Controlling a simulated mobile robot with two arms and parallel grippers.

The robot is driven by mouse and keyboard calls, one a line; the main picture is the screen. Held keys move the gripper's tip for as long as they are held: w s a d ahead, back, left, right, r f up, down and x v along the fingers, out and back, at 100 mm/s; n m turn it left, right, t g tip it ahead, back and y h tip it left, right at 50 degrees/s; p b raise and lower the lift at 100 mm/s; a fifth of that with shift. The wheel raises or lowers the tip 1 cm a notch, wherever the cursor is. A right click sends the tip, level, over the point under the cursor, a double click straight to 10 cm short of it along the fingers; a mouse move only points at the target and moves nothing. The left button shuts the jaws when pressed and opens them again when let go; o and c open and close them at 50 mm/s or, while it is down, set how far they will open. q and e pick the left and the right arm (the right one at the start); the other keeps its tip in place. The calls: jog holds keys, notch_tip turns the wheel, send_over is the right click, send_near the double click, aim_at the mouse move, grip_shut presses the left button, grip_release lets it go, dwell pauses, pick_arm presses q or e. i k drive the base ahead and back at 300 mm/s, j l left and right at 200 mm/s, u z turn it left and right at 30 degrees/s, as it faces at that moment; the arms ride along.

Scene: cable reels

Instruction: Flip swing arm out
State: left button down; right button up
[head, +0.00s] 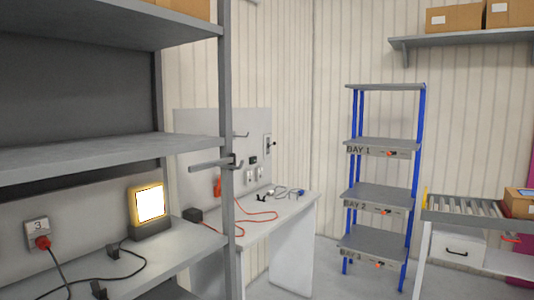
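A short grey horizontal bar (208,165), which may be the swing arm, sits on a dark bracket at the grey shelf post (227,200). It points left from the post, below the upper shelf board (100,155). A thin hook or peg (242,134) shows just right of the post. I cannot tell whether it belongs to the post or to the grey panel behind. Neither of my grippers is in view, and no part of my arms shows.
A lit yellow work lamp (150,205) and black cables stand on the lower shelf board (172,262). Behind is a white workbench (285,228) with a red cable. A blue-framed rack (385,190) and a roller conveyor (470,208) stand right. Some grey floor is clear.

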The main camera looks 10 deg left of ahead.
aim_at(222, 162)
jog(key=i+l, duration=0.25)
jog(key=i, duration=0.2)
jog(key=i+l, duration=0.25)
jog(key=i, duration=0.15)
